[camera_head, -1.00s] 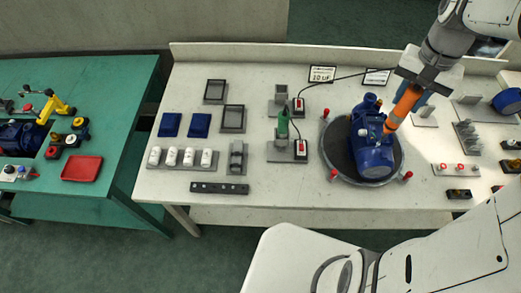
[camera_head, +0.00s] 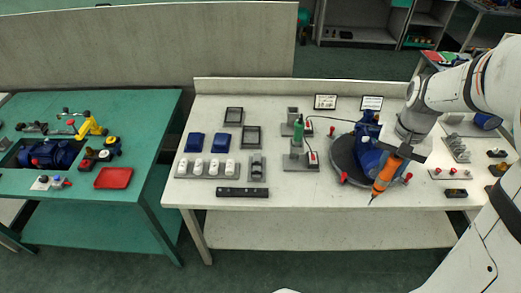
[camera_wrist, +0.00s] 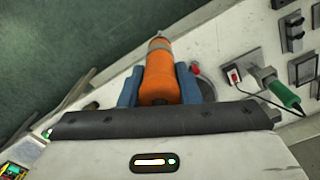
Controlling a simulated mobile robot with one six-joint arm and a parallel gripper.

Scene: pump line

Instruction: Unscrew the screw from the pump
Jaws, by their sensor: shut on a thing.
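My gripper (camera_head: 402,154) is shut on an orange power screwdriver (camera_head: 386,176). In the wrist view, its blue fingers clasp the orange body (camera_wrist: 160,75) from both sides. The screwdriver tilts, its thin tip pointing down and left, over the front of the round dark turntable (camera_head: 345,166) near the table's front edge. The blue pump (camera_head: 368,158) sits on the turntable, partly hidden behind my arm and the screwdriver. The tip appears apart from the pump's top. The screw is too small or hidden to make out.
The white table (camera_head: 320,197) holds a green-handled tool (camera_head: 298,128) in a stand, blue blocks (camera_head: 222,142), grey trays and several white pieces at left. Red knobs ring the turntable. A green table (camera_head: 150,120) stands at left. Open floor lies in front.

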